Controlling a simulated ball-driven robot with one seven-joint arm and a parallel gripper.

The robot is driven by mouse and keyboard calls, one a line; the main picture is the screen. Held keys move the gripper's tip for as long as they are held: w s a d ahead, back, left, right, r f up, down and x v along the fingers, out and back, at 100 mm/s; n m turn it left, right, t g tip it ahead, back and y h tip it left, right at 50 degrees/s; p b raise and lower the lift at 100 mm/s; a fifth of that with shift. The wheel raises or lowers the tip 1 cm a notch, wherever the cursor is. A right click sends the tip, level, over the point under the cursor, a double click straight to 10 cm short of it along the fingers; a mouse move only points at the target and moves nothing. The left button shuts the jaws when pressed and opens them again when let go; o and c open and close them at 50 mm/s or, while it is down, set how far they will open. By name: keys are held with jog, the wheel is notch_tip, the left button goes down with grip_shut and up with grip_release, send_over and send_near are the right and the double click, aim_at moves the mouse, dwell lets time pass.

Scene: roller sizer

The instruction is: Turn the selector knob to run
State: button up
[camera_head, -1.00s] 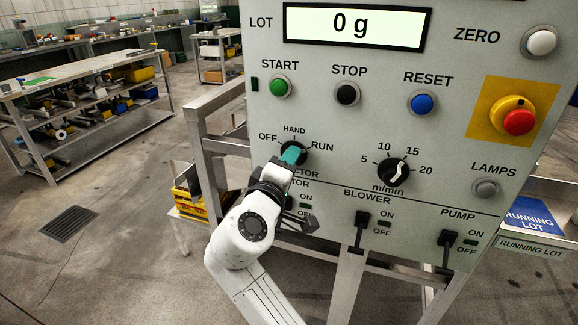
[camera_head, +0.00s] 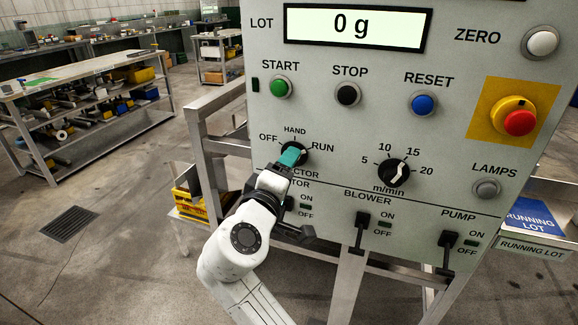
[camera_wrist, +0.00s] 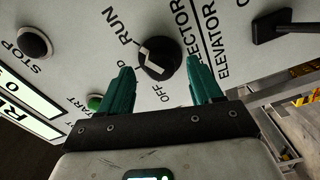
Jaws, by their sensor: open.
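The selector knob (camera_head: 297,148) is black and round, with OFF, HAND and RUN lettered around it. In the wrist view the knob (camera_wrist: 158,62) shows a pale pointer mark slanting toward the upper left, on the side of HAND and RUN; I cannot tell exactly which label it meets. My gripper (camera_wrist: 157,66) is open, with one teal finger on each side of the knob and a visible gap to each. In the head view my gripper (camera_head: 290,157) covers the knob's lower left part.
The panel carries a start button (camera_head: 281,87), a stop button (camera_head: 348,94), a reset button (camera_head: 423,103) and a speed dial (camera_head: 394,173). The blower switch (camera_head: 361,228) sits to the lower right of my gripper. A metal frame (camera_head: 212,150) stands left of the panel.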

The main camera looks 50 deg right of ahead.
jog(key=v, duration=0.8)
jog(key=shift+a, duration=0.4)
jog(key=shift+s, duration=0.1)
